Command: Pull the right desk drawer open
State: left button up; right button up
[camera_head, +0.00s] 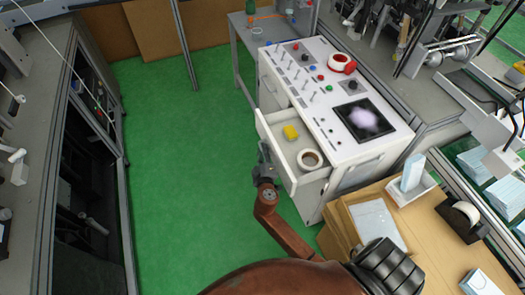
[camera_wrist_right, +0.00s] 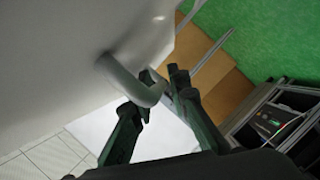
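A white desk (camera_head: 345,105) with a control-panel top stands right of centre in the head view. One of its drawers (camera_head: 300,172) stands pulled out toward the left, holding a yellow object (camera_head: 291,132) and a tape roll (camera_head: 310,159). My right gripper (camera_head: 266,152) is at the front of this open drawer. In the right wrist view, the grey bent handle (camera_wrist_right: 128,78) sits between the fingers of my right gripper (camera_wrist_right: 161,75), one finger passing inside its loop. The fingers look closed around it. My left gripper is not in view.
Another drawer front (camera_head: 270,93) farther along the desk is nearly flush. A wooden table (camera_head: 425,235) with a white tray (camera_head: 412,190) and a tape dispenser (camera_head: 460,218) is at lower right. The green floor (camera_head: 185,150) left of the drawer is clear, up to dark cabinets (camera_head: 85,190).

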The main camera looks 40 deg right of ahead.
grip_shut()
dwell(0.6)
